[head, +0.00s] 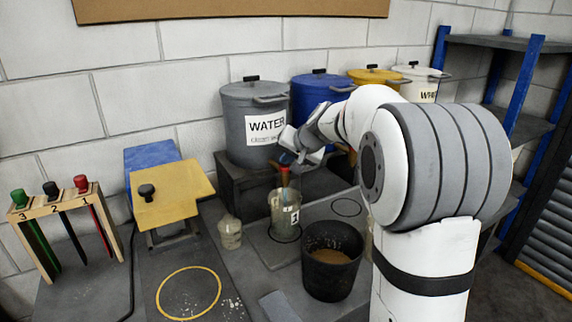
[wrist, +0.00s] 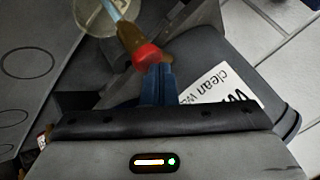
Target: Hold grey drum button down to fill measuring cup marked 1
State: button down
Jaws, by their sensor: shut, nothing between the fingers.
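The grey drum (head: 238,118) labelled WATER stands on a dark stand by the wall. In the wrist view its label (wrist: 222,98) shows beside a brass tap (wrist: 130,40) with a red button (wrist: 147,56). My gripper (head: 288,159) is at the tap. Its blue fingers (wrist: 157,74) are shut, their tips at the red button and seemingly pressing on it. A pale blue stream (wrist: 112,10) runs from the tap. The clear measuring cup (head: 285,222) stands upright under the tap, its rim also in the wrist view (wrist: 88,22). Its mark and fill level are hard to read.
Blue (head: 318,90), yellow (head: 374,77) and white (head: 419,88) drums stand to the right. A black bucket (head: 330,282) with brown contents is in front of the cup. A small container (head: 229,234) is left of it. A numbered rack (head: 62,205) stands far left.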

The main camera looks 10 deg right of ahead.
aim_at(287, 167)
dwell(0.3)
jog(key=shift+r+p, duration=0.5)
jog(key=shift+r, duration=0.35)
jog(key=shift+r+p, duration=1.7)
jog(key=shift+r, duration=0.9)
jog(key=shift+f, duration=0.1)
jog(key=s+f+n+g+h, duration=0.1)
jog(key=s+f, duration=0.2)
jog(key=s, duration=0.9)
jog(key=s+f+n+g+h, duration=0.1)
jog(key=s+f, duration=0.3)
jog(key=s, duration=0.9)
jog(key=s+f+n+g+h, duration=0.1)
jog(key=s+f+n+g, duration=0.1)
jog(key=s, duration=1)
jog(key=shift+s+f+g+h, duration=0.15)
jog(key=shift+f+g+h, duration=0.25)
jog(key=shift+f+g, duration=0.3)
